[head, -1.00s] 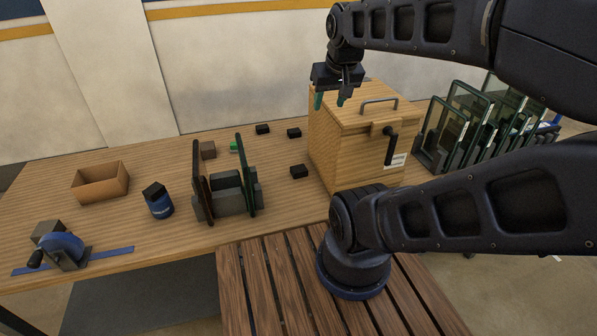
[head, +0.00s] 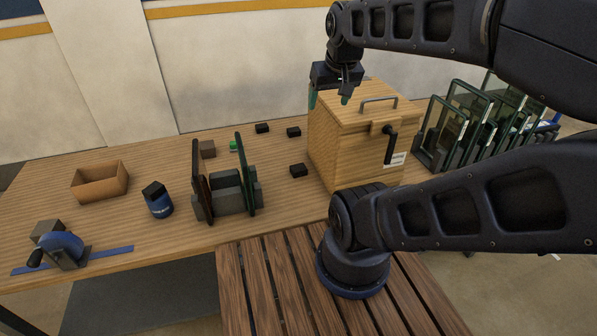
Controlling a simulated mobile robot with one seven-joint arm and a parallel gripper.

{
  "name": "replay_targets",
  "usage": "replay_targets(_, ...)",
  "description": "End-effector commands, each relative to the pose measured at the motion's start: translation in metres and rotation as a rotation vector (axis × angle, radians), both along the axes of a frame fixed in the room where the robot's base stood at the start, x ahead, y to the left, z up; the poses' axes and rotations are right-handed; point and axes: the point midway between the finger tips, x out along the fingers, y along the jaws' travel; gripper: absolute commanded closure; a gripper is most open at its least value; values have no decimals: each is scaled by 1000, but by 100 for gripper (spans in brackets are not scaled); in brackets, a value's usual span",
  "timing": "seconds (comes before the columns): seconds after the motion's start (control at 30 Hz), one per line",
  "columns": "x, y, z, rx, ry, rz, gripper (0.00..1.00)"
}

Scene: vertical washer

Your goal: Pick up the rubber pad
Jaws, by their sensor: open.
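Three small black blocks that look like rubber pads lie on the wooden table: one at the back (head: 262,129), one to its right (head: 293,132), and one nearer the front (head: 298,170) beside the wooden box. I cannot tell which one is the task's pad. My gripper (head: 329,99) is open and empty, with its teal-tipped fingers pointing down. In the picture it is at the upper left edge of the wooden box, to the right of the pads and apart from them.
The wooden box (head: 350,150) with a handled lid stands right of the pads. A rack holding upright panels (head: 228,200) stands left of the front pad. Glass panels (head: 466,125) stand far right.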

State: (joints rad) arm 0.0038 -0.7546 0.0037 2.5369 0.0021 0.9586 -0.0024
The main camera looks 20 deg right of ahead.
Motion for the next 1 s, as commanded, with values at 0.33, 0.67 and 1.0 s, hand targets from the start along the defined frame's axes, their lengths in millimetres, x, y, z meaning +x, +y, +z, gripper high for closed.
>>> replay_targets(0.33,23,-1,-13,-83,56,90,29)
replay_targets(0.67,78,-1,-51,-280,194,356,29)
replay_targets(1.0,128,7,-100,-433,324,648,29)
